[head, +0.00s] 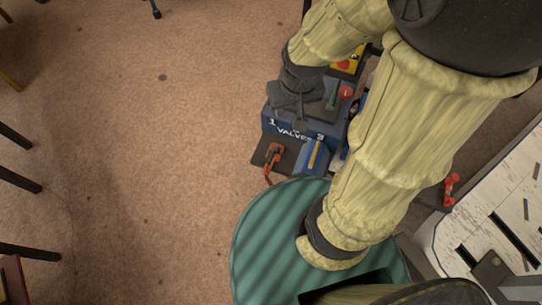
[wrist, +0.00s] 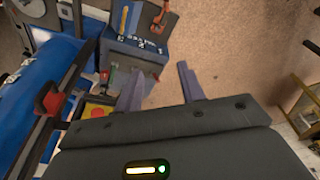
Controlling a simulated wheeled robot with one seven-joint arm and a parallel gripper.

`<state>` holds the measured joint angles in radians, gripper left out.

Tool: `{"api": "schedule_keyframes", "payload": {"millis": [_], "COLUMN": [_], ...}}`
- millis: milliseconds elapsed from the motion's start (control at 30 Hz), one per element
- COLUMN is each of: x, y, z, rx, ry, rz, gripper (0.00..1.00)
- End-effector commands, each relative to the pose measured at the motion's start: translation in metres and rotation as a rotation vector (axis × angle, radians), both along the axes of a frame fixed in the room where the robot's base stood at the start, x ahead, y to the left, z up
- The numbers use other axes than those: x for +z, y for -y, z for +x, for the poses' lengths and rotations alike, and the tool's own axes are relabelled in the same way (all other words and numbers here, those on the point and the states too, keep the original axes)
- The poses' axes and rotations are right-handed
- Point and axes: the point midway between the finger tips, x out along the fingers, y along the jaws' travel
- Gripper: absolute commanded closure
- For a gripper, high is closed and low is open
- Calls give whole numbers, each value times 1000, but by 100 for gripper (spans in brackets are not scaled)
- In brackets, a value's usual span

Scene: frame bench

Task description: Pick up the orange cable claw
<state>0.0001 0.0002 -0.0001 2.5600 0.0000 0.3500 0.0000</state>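The orange cable claw (head: 272,158) rests on a dark plate beside the blue box marked "VALVES", in the middle of the head view. In the wrist view the claw (wrist: 160,17) shows at the top, beyond the fingertips. My gripper (wrist: 160,78) has its two fingers spread, with bare floor showing between them and nothing held. In the head view my dark wrist hangs over the blue box, behind the claw; the fingertips are hard to make out there.
The blue valve box (head: 283,127) has a red knob (head: 345,92) and a green lever. Another red-orange item (head: 450,190) lies at the right near a white slotted panel (head: 485,225).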

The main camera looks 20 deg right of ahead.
Motion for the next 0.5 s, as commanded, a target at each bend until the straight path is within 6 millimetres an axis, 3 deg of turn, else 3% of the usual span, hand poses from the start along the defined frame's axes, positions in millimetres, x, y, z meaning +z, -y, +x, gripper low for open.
{"api": "schedule_keyframes", "payload": {"millis": [167,267,500], "x": [-14,-37,-121], "y": [0,-1,1], "z": [6,16,56], "rx": [-18,-51,-207], "ry": [-8,-23,-83], "rz": [3,9,31], "gripper": [54,54,54]}}
